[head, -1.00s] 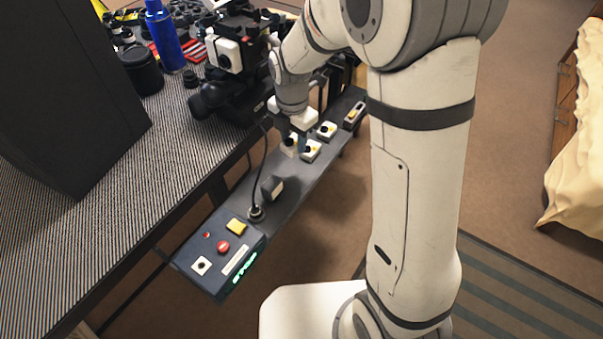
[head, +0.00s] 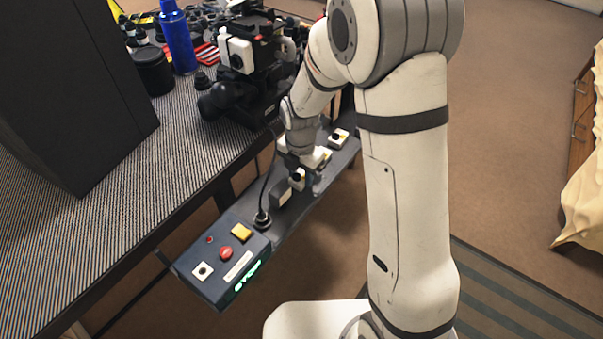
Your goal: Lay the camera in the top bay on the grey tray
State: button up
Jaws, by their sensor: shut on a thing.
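My gripper (head: 298,172) reaches down over a long dark grey tray (head: 322,177) along the bench's edge. It is shut on a small white camera (head: 298,181) with a dark round lens. The held camera is at or just above the tray surface; I cannot tell if it touches. A dark block (head: 281,194) lies just to its lower left. Another white block with a dark spot (head: 339,137) sits farther up the tray. My wrist partly hides a white and yellow piece (head: 323,155) beside it. The bay outlines are too small to make out.
A control box (head: 225,256) with red and yellow buttons is at the tray's near end; a black cable (head: 267,187) rises beside it. On the striped bench stand a black camera rig (head: 243,85), a blue bottle (head: 178,40), a black jar (head: 153,70) and a large dark panel (head: 75,90).

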aim_at(301, 176)
jog(key=o, duration=0.5)
jog(key=shift+f, duration=0.1)
jog(key=o, duration=0.5)
notch_tip(301, 176, up, 12)
jog(key=r+p, duration=0.1)
jog(key=p, duration=0.2)
jog(key=s+d+r+m, duration=0.2)
jog(key=s+d+m, duration=0.2)
jog(key=m, duration=0.5)
jog(key=s+d+r+m+t, duration=0.1)
jog(key=s+d+r+m, duration=0.1)
jog(key=s+d+m, duration=0.3)
jog(key=s+d+r+m, duration=0.3)
jog(key=s+m, duration=0.6)
jog(key=m, duration=0.5)
jog(key=shift+d, duration=0.85)
